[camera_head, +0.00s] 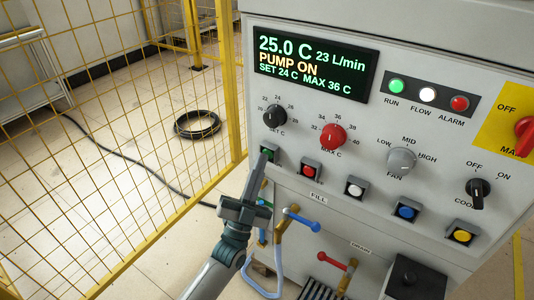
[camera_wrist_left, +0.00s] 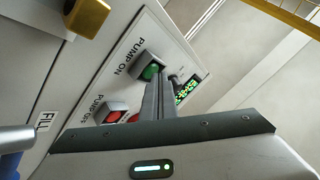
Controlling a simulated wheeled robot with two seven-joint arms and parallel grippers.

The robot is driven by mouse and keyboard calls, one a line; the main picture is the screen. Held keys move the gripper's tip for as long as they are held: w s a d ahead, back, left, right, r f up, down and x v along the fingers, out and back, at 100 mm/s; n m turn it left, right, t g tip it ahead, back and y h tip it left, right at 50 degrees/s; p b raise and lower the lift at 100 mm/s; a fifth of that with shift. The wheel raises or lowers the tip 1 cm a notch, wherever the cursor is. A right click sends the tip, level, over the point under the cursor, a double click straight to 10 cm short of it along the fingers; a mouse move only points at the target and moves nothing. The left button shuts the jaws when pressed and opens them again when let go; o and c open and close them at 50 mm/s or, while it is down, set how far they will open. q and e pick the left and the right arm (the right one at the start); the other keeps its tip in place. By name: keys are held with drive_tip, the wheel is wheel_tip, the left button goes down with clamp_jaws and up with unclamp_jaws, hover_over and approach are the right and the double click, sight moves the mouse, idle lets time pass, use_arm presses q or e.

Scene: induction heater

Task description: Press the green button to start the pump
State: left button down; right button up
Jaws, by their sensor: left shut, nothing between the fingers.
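The green button (camera_head: 270,152) sits in a square grey housing at the left end of the button row on the panel (camera_head: 300,100). In the left wrist view the green button (camera_wrist_left: 150,72) shows beside the label PUMP ON. My left gripper (camera_head: 262,161) is shut and empty, with its fingertips at the green button's lower left. In the left wrist view the left gripper's fingers (camera_wrist_left: 161,84) overlap the button's edge; I cannot tell whether they touch it. The display (camera_head: 315,64) reads PUMP ON and 23 L/min. My right gripper is not in view.
A red button (camera_head: 311,168) is just right of the green one, with white, blue and yellow buttons further right. Knobs sit above. Below are a blue-handled valve (camera_head: 302,219) and a red-handled valve (camera_head: 338,262). A yellow mesh fence (camera_head: 120,130) stands at left.

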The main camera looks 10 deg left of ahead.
use_arm(q)
drive_tip(key=shift+s+a, duration=0.2)
drive_tip(key=shift+s, duration=0.35)
drive_tip(key=shift+s+a+p, duration=0.3)
drive_tip(key=shift+s+p, duration=0.1)
drive_tip(key=shift+s, duration=0.4)
drive_tip(key=shift+s+a+p, duration=0.25)
drive_tip(key=shift+s+p, duration=0.15)
drive_tip(key=shift+s, duration=0.4)
drive_tip(key=shift+s+a+p, duration=0.3)
drive_tip(key=shift+s+p, duration=0.1)
drive_tip(key=shift+s, duration=0.4)
drive_tip(key=s+a+p, duration=0.3)
drive_tip(key=s, duration=0.7)
drive_tip(key=shift+s+a, duration=0.15)
drive_tip(key=shift+a, duration=0.2)
